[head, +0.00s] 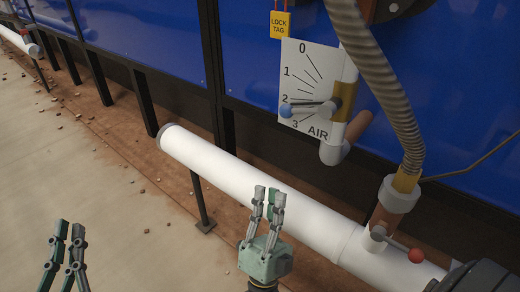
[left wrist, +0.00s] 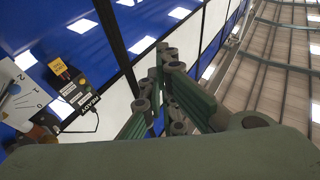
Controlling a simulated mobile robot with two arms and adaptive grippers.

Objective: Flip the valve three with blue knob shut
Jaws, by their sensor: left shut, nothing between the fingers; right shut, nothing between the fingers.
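The valve's blue knob (head: 287,110) is at the left end of a short, nearly level lever (head: 312,105). The lever crosses a white dial plate (head: 300,68) marked 0 to 3 and AIR, with the knob between the 2 and the 3. My right gripper (head: 268,197) is shut and empty, below the knob in the picture and in front of the white pipe, apart from the valve. My left gripper (head: 69,230) is shut and empty at the lower left, far from the valve. Its fingers also show in the left wrist view (left wrist: 168,75).
A thick white pipe (head: 235,175) runs across below the valve. A red knob (head: 415,255) on another lever is at the lower right. A ribbed hose (head: 385,75) hangs right of the dial. A yellow lock tag (head: 280,24) hangs above. Floor at left is open.

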